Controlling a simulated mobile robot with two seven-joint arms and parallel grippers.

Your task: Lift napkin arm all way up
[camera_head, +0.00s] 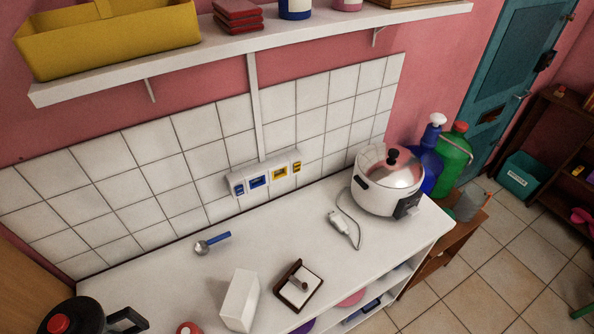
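The napkin holder (284,298) is a small dark brown square tray on the white counter, near its front edge. White napkins (307,279) lie in it. A short dark arm (298,284) with a lighter end lies low across the napkins. Its exact tilt is too small to tell. Neither of my grippers is in view, and nothing touches the holder.
A white upright block (240,300) stands just left of the holder. A white cooker (386,190) with a glass lid stands at the right end, its plug (341,224) on the counter. A black, red-knobbed item (75,318) is front left.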

